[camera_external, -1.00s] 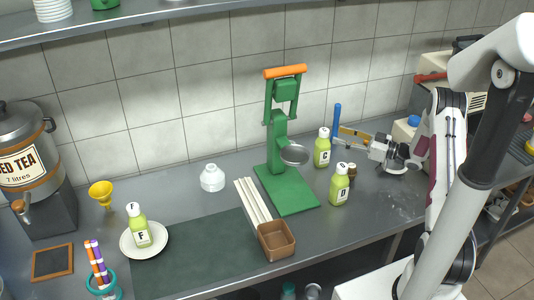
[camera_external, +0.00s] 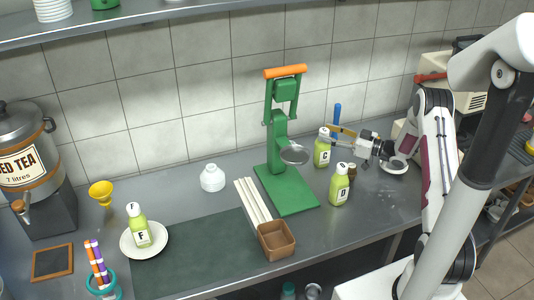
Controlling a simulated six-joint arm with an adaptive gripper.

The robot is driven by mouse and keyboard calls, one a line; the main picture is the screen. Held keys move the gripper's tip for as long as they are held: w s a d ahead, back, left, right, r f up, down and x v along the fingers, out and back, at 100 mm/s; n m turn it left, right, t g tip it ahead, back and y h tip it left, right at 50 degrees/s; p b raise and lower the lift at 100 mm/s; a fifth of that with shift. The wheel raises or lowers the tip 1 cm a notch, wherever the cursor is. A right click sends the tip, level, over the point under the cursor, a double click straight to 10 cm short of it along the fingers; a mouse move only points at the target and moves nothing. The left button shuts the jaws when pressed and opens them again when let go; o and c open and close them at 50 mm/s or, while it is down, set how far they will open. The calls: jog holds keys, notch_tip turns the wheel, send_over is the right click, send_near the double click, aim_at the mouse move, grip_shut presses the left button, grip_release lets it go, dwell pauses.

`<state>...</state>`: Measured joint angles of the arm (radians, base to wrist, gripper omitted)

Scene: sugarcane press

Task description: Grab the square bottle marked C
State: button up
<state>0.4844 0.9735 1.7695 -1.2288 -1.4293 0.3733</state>
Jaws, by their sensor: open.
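A square green bottle with a white cap (camera_external: 322,152) stands on the counter to the right of the green press; its letter is too small to read surely. My gripper (camera_external: 336,138) is open, beside this bottle's upper part at its right, fingers pointing left. Whether the fingers are around the bottle or only beside it, I cannot tell. A similar bottle marked D (camera_external: 339,190) stands nearer the front. A bottle marked F (camera_external: 141,230) stands on a white plate at the left.
The green press (camera_external: 284,185) with an orange handle stands left of the bottles. A small brown jar (camera_external: 351,172) stands beside the D bottle, and a blue handle (camera_external: 337,115) rises behind my gripper. Pale sticks (camera_external: 252,203) and a brown box (camera_external: 276,241) lie left.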

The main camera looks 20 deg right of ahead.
jog(key=shift+w+a, duration=0.15)
jog(key=shift+w, duration=0.05)
dwell(0.4)
grip_shut()
jog(key=shift+r, duration=0.15)
jog(key=shift+r, duration=4.95)
